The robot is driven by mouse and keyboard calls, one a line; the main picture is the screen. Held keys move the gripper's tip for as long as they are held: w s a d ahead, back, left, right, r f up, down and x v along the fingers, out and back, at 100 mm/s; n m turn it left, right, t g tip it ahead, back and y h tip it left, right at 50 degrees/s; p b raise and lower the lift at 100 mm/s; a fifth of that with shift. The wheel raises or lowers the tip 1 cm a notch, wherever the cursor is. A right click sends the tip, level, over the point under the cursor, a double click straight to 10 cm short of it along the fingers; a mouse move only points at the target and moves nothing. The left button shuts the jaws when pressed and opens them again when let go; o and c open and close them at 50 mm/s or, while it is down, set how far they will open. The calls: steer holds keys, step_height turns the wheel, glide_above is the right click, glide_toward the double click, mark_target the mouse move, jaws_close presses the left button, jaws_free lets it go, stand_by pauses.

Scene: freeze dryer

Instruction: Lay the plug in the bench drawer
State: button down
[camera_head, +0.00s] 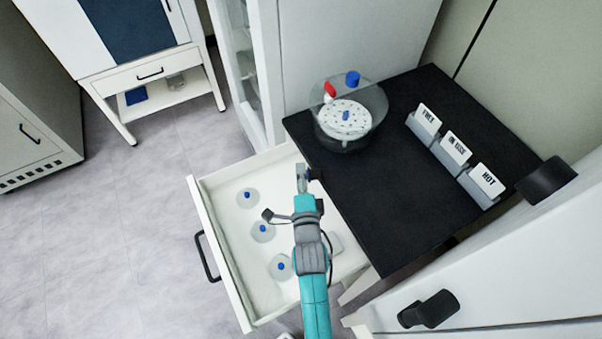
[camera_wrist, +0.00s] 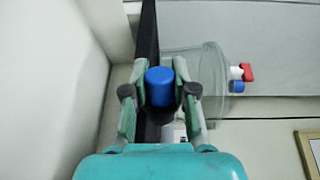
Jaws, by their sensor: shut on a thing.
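My gripper (camera_head: 302,178) is over the back right part of the open bench drawer (camera_head: 217,218), near the black bench top's left edge. In the wrist view my gripper (camera_wrist: 160,100) is shut on the plug (camera_wrist: 160,87), which has a blue round top and a dark lower part. The plug is between the two fingers. In the head view only a small dark part shows beside the fingertips. The white drawer holds three clear round pieces with blue knobs (camera_head: 247,195), along its left side. My arm hides part of the drawer's right side.
A clear drum vessel (camera_head: 345,125) with red and blue valves stands on the black bench top (camera_head: 390,190). Label cards (camera_head: 456,149) stand in a grey rack at right. A black drawer handle (camera_head: 207,257) sticks out left. Free drawer floor shows between the round pieces and my arm.

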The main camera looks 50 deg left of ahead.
steer(key=shift+f, duration=0.2)
steer(key=c, duration=0.9)
jaws_free()
steer(key=shift+c, duration=0.2)
steer(key=shift+r, duration=0.2)
steer(key=shift+s+d+r, duration=0.1)
steer(key=shift+s+d, duration=0.05)
steer(key=shift+d, duration=0.05)
steer(key=v, duration=1.1)
steer(key=shift+d, duration=0.2)
steer(key=shift+s, duration=0.15)
